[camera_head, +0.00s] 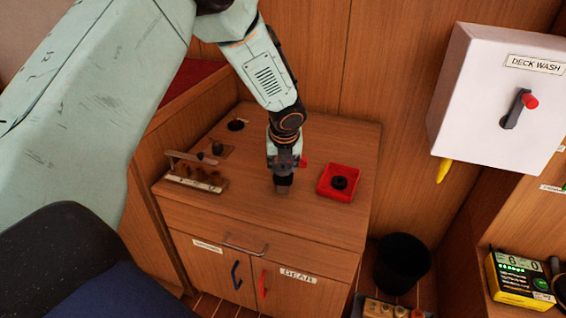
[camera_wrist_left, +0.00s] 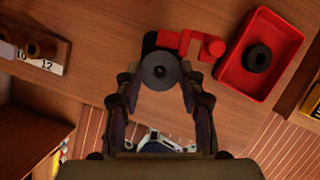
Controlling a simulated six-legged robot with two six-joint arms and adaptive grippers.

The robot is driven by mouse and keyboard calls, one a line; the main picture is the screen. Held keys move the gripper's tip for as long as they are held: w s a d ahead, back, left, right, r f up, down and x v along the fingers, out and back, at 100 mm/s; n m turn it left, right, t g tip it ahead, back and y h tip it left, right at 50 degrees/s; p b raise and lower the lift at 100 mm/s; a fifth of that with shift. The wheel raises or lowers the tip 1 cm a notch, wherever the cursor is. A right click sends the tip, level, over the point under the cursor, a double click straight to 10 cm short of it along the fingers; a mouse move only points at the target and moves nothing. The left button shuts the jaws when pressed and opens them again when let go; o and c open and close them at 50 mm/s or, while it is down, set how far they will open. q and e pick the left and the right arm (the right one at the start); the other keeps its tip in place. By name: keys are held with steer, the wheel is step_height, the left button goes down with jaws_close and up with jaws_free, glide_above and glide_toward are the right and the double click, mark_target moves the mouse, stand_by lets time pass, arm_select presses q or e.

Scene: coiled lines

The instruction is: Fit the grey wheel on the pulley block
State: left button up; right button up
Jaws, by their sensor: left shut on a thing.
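My left gripper (camera_head: 283,179) points down over the middle of the wooden cabinet top. In the left wrist view its two fingers (camera_wrist_left: 160,88) close around the grey wheel (camera_wrist_left: 159,72), a round disc with a small dark centre. In the head view the wheel is mostly hidden by the gripper. A red and black fitting (camera_wrist_left: 185,41) with a red knob lies just beyond the wheel; its red part (camera_head: 303,162) shows behind the gripper in the head view. I cannot tell whether this is the pulley block, or whether the wheel touches it. My right gripper is not in view.
A red tray (camera_head: 327,194) holding a black ring (camera_head: 340,183) stands right of the gripper. A black bin (camera_head: 402,262) stands below right.

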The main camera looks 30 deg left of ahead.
arm_select(q)
steer(key=shift+f+b, duration=0.55)
steer(key=shift+f, duration=0.45)
steer(key=o, duration=1.1)
step_height(320, 180, up, 6)
steer(key=p, duration=0.7)
steer(key=shift+r, duration=0.1)
